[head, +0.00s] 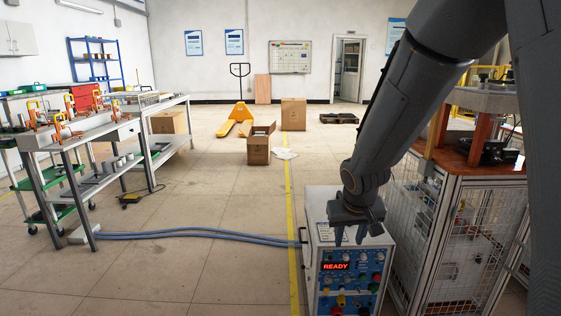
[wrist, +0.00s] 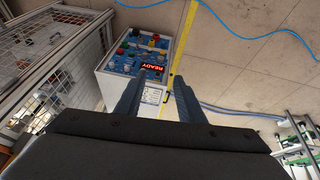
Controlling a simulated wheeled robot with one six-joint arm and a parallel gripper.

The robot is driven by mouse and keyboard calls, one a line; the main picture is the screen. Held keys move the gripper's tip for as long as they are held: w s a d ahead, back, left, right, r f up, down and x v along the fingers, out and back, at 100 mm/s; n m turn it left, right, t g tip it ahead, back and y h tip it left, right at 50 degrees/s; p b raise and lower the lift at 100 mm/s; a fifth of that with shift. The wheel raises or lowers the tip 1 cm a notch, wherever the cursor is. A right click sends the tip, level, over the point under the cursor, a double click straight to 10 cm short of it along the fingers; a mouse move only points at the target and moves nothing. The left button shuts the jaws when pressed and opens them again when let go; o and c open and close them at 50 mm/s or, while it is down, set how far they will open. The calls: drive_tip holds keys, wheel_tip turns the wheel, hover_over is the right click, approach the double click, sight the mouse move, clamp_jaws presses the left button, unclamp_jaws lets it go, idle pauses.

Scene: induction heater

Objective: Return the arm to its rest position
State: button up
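My gripper (head: 350,240) hangs from my arm at the right of the head view, pointing down in front of the induction heater. In the wrist view the two fingers of my gripper (wrist: 159,76) stand apart with nothing between them. The induction heater (head: 318,235) is a white box with a blue control panel, coloured buttons and a red READY display. It also shows in the wrist view (wrist: 115,88), beyond the fingertips. I cannot tell from these views whether the fingers touch it; my gripper hides part of its top.
A caged machine (head: 455,235) stands close at the right, partly behind my arm. A blue hose (head: 200,235) runs across the floor to the heater. A workbench (head: 80,140) is at the left. Boxes and a yellow pallet jack (head: 238,113) stand farther back. The middle floor is mostly clear.

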drive_tip(key=s+a+r+n+g+y, duration=0.15)
drive_tip(key=s+a+r, duration=0.25)
drive_tip(key=s, duration=1)
drive_tip(key=s+a+r+n+g, duration=0.1)
drive_tip(key=s+a+r+g, duration=0.2)
drive_tip(key=s, duration=1)
drive_tip(key=d+r+m+p, duration=0.3)
drive_tip(key=d+r+p, duration=0.4)
drive_tip(key=p, duration=0.8)
drive_tip(key=shift+s+d+r+h, duration=0.25)
drive_tip(key=shift+d+r+h, duration=0.1)
drive_tip(key=shift+d, duration=0.15)
